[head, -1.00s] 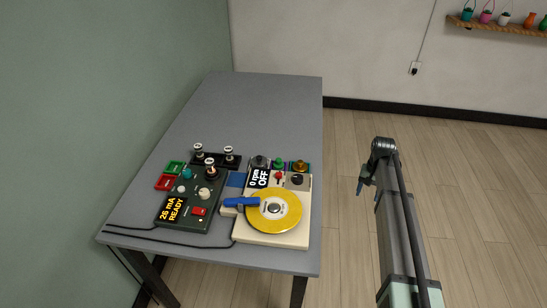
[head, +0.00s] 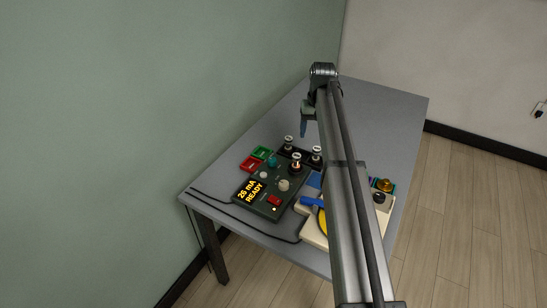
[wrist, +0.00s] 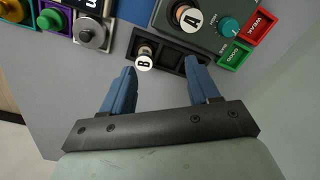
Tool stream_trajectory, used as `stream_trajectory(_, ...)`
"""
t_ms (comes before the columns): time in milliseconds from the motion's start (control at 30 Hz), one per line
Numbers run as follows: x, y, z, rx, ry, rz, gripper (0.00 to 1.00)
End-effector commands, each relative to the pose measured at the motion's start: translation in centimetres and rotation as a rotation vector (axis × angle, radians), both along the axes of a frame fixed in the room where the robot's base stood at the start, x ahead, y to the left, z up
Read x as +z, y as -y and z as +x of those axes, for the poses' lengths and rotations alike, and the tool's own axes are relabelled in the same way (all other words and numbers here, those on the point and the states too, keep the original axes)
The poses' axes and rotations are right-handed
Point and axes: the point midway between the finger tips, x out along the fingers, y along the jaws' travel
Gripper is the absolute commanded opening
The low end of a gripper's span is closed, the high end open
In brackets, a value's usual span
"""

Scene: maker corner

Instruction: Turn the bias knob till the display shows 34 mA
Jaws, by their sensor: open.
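The dark green tester (head: 262,208) stands on the grey table; its display (head: 250,191) reads 26 mA READY. It carries a teal knob (head: 272,161), a small pale knob (head: 263,175), a larger cream knob (head: 284,185) and a red switch (head: 274,200). The teal knob also shows in the wrist view (wrist: 229,27). My gripper (head: 304,129) is above the table, beyond the tester. In the wrist view my gripper (wrist: 160,66) is open and empty, with its fingers apart near the black rack.
A black rack (wrist: 172,49) holds a tube capped B (wrist: 144,63); a tube capped A (wrist: 189,18) stands on the tester. Red (head: 250,164) and green (head: 265,151) trays lie beside it. A cream machine (head: 312,232) with a yellow disc is partly hidden by my arm.

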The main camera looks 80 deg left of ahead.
Motion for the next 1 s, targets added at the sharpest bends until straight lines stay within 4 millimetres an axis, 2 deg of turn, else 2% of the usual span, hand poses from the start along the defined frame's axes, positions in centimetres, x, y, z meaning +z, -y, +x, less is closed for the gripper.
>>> stream_trajectory(33,0.4,-1.0,-2.7,0.047,-0.002,-0.001,0.6)
stream_trajectory(100,0.8,-1.9,-5.6,0.104,-0.005,-0.002,0.6)
stream_trajectory(200,1.2,-2.8,-9.0,0.168,-0.008,-0.004,0.6)
stream_trajectory(333,1.5,-3.4,-11.5,0.217,-0.011,-0.004,0.6)
stream_trajectory(567,0.4,-3.4,-12.3,0.233,-0.012,-0.006,0.6)
stream_trajectory(1000,-6.9,-3.4,-12.7,0.231,-0.012,-0.007,0.6)
